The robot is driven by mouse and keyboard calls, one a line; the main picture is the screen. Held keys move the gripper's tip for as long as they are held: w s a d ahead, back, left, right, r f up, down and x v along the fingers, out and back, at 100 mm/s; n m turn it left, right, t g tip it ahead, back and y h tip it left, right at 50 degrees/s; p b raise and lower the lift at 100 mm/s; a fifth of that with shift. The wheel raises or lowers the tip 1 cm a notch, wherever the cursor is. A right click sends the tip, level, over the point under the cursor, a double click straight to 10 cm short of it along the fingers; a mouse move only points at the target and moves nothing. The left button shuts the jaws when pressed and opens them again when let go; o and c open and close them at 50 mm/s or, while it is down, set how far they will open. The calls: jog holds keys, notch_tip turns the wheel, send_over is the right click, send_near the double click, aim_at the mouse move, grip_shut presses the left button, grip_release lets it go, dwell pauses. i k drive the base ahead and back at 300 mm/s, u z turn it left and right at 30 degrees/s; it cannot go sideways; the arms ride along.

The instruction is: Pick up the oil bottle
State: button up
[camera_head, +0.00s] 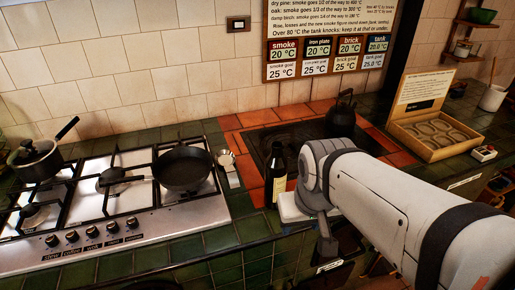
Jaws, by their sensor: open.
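The oil bottle (276,178), dark glass with a pale label, stands upright on the counter at the middle of the view, right of the stove. Its right side is close to my arm's wrist in the picture. My gripper (328,246) hangs below the wrist, right of the bottle and lower in the picture. It is small and partly hidden by my arm. It is open, apart from the bottle, and I see nothing held in it.
A stove (105,205) with a frying pan (182,168) and a lidded saucepan (36,160) fills the left. A black kettle (341,116) stands behind my arm on the dark hearth plate. A wooden box (432,135) and a small switch box (483,153) are at right.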

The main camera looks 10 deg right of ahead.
aim_at(276, 164)
jog(key=z, duration=1.4)
jog(key=k, duration=1.7)
jog(key=u, duration=1)
jog(key=i, duration=1.5)
jog(key=u, duration=0.05)
